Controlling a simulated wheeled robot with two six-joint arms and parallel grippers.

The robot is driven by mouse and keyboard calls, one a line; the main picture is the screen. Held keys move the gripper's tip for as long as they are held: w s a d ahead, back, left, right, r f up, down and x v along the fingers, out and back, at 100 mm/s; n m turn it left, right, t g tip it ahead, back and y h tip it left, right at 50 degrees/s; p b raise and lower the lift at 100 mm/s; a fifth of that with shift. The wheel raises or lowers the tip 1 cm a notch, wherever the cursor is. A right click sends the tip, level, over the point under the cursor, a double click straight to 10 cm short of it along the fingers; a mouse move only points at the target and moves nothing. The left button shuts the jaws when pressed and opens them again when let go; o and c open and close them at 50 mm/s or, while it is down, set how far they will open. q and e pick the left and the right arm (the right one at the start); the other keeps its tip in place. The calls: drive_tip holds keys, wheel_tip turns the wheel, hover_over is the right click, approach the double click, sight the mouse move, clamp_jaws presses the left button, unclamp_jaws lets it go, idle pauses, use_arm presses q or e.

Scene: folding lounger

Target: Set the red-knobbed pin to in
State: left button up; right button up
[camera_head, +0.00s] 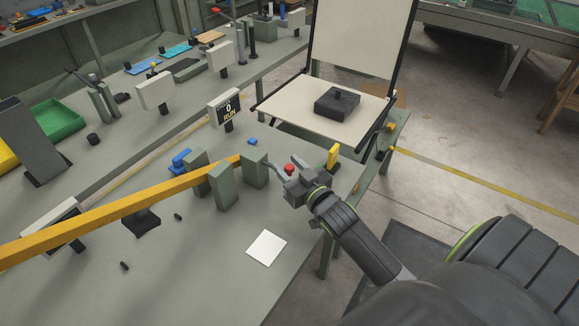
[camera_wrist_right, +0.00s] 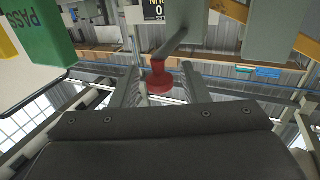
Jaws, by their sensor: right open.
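The red-knobbed pin's round red knob (camera_head: 289,169) shows at the tip of my right gripper (camera_head: 291,167), beside the right-hand grey-green block (camera_head: 254,169). In the right wrist view, the red knob (camera_wrist_right: 160,80) sits between the two spread fingers, with a gap visible on each side. A grey pin shaft (camera_wrist_right: 176,43) runs from the knob up toward a grey-green block. My right gripper is open around the knob. The pin's far end is hidden. My left gripper is not in view.
A long orange bar (camera_head: 120,213) crosses the bench to the grey-green blocks. A yellow block (camera_head: 333,156) stands just right of the gripper; the wrist view shows a green "PASS" plate (camera_wrist_right: 36,32). A display reading "0 RUN" stands behind. A white square (camera_head: 266,248) lies on clear bench.

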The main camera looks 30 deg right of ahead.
clamp_jaws()
drive_tip(key=shift+w+a+r, duration=0.1)
drive_tip(key=shift+w+a, duration=0.15)
drive_tip(key=shift+w, duration=0.3)
drive_tip(key=shift+w+a, duration=0.2)
drive_tip(key=shift+w, duration=0.5)
unclamp_jaws()
drive_tip(key=shift+s, duration=0.1)
drive_tip(key=shift+s, duration=0.1)
drive_tip(key=s+b, duration=0.1)
drive_tip(key=s, duration=1.6)
drive_tip(key=shift+s, duration=0.1)
